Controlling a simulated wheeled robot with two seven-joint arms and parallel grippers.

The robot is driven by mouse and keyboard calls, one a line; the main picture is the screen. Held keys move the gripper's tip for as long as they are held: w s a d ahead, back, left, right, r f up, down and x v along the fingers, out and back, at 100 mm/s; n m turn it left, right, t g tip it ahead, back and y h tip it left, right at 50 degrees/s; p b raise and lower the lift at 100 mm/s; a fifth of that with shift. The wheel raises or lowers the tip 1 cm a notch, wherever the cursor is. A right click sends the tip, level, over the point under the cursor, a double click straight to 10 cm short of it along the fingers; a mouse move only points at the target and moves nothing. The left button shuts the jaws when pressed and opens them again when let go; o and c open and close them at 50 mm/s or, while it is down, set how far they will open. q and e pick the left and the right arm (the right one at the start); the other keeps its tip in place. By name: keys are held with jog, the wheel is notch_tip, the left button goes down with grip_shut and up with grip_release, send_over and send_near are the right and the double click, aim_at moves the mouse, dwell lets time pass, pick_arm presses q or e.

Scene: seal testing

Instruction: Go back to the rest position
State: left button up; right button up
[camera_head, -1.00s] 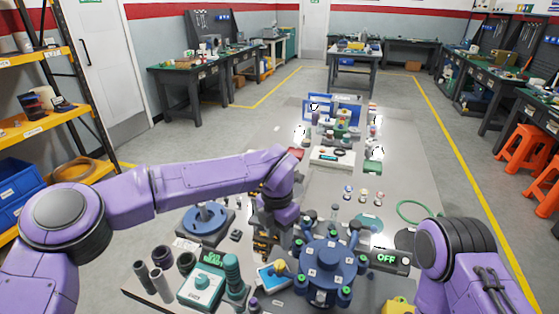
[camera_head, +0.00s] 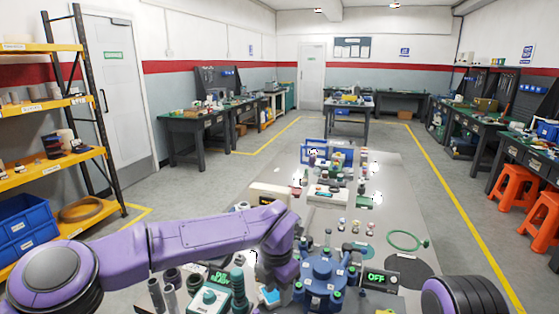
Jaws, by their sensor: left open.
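My left arm comes in from the left above the long grey table (camera_head: 385,170) and bends downward at its wrist. My left gripper (camera_head: 276,278) points down just left of the blue round test fixture (camera_head: 322,277); it is open, and its fingertips are partly hidden among the table items. I cannot tell whether it touches anything. Only a rounded purple and black part of my right arm shows at the bottom right corner. The right gripper is out of the picture.
A dark box reading OFF (camera_head: 380,278) stands right of the fixture. A green ring (camera_head: 404,241) lies behind it. A teal-topped device (camera_head: 208,298) and several cylinders stand at front left. A beige box (camera_head: 268,192) is behind my left arm. Orange stools (camera_head: 512,188) stand at right.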

pick_arm(q)
jog(key=s+a+f+m+t+y, duration=0.1)
jog(key=s+a+f+m+t, duration=0.2)
jog(key=f, duration=0.5)
jog(key=s+a+f+m+t+y+b, duration=0.1)
jog(key=s+a+f+m, duration=0.3)
jog(key=f, duration=0.4)
jog(key=s+a+f+m+t+y, duration=0.1)
jog(key=s+a+f+m+t, duration=0.1)
jog(key=a+f+m, duration=0.45)
jog(key=s+a+f+m+g, duration=0.1)
jog(key=s+a+f+m, duration=0.1)
jog(key=s+a, duration=0.3)
jog(key=s+a+f+m+g+b, duration=0.1)
jog(key=s+a, duration=0.4)
jog(key=s, duration=0.5)
jog(key=s+a+f+m+g, duration=0.1)
jog(key=s+a+f+m, duration=0.2)
jog(key=s+a+f, duration=0.2)
jog(key=shift+s, duration=1.2)
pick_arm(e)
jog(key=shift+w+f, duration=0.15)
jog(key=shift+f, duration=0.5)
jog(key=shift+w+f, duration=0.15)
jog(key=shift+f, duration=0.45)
pick_arm(q)
jog(key=shift+f+m, duration=0.1)
jog(key=shift+m, duration=0.15)
